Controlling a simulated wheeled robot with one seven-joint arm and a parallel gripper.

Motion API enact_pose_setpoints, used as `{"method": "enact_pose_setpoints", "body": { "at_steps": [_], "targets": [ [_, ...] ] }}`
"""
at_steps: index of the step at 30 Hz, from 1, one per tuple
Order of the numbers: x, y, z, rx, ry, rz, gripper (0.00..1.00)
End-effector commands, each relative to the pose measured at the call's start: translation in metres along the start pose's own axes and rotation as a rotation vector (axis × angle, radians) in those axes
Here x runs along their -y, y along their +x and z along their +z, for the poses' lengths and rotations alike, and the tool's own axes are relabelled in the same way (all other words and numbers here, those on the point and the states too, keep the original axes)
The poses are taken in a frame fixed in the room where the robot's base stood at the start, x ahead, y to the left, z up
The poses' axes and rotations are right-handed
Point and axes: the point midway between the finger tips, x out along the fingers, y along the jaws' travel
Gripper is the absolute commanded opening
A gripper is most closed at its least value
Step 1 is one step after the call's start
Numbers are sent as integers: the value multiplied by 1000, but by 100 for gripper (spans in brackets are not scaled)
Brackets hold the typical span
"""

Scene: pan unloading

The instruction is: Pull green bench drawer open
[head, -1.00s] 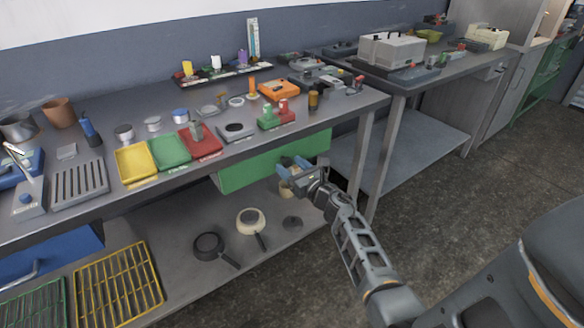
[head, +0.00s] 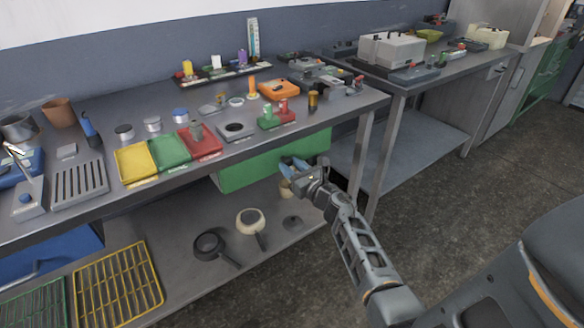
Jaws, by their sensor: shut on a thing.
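The green bench drawer (head: 245,169) hangs under the front right part of the near bench. Its green front is visible below the bench top, and I see no clear gap showing it pulled out. My gripper (head: 288,166) is at the right part of the drawer front, in front of it. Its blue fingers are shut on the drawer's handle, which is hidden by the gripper. My arm reaches up to it from the lower right.
A blue drawer (head: 48,257) is at the left under the bench. The lower shelf (head: 185,228) holds a dark pan (head: 209,246), a cream pan (head: 250,221) and wire racks (head: 118,287). Trays and small items crowd the bench top. Floor (head: 440,240) to the right is clear.

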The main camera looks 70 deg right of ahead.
Motion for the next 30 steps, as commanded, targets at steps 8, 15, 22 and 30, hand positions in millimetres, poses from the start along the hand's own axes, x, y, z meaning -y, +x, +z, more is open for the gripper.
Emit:
{"method": "enact_pose_setpoints", "body": {
  "at_steps": [8,15,22,30],
  "targets": [
    [0,-17,-1,-1,0,0,0],
    [-1,-67,-2,-4,0,0,0],
    [-1,-129,-4,-3,-1,2,0],
    [0,-192,-4,-2,-1,1,0]
  ]
}}
